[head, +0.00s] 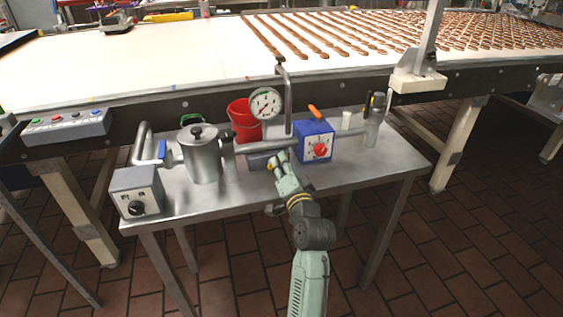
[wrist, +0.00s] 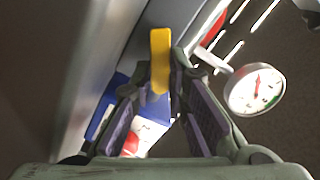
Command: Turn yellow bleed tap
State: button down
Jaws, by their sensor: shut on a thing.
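The yellow bleed tap (wrist: 159,52) is a flat yellow lever, seen in the wrist view between the fingertips of my gripper (wrist: 161,80). The gripper is shut on it, one finger on each side, and the lower part of the lever reaches down between the fingers. In the head view my gripper (head: 278,166) is at the middle of the steel table, just below the horizontal pipe. There the tap is mostly hidden by the gripper, and its exact angle cannot be told.
A pressure gauge (head: 265,104) stands above the pipe; a blue box with a red knob (head: 315,141) is right of the gripper. A steel pot (head: 200,158), a red bucket (head: 245,121) and a grey switch box (head: 136,191) are left. The steel table's (head: 240,196) front strip is clear.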

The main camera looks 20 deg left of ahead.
jog(key=shift+f, duration=0.1)
dwell(0.5)
jog(key=c, duration=1.6)
grip_release()
jog(key=shift+o, duration=0.2)
jog(key=v, duration=1.2)
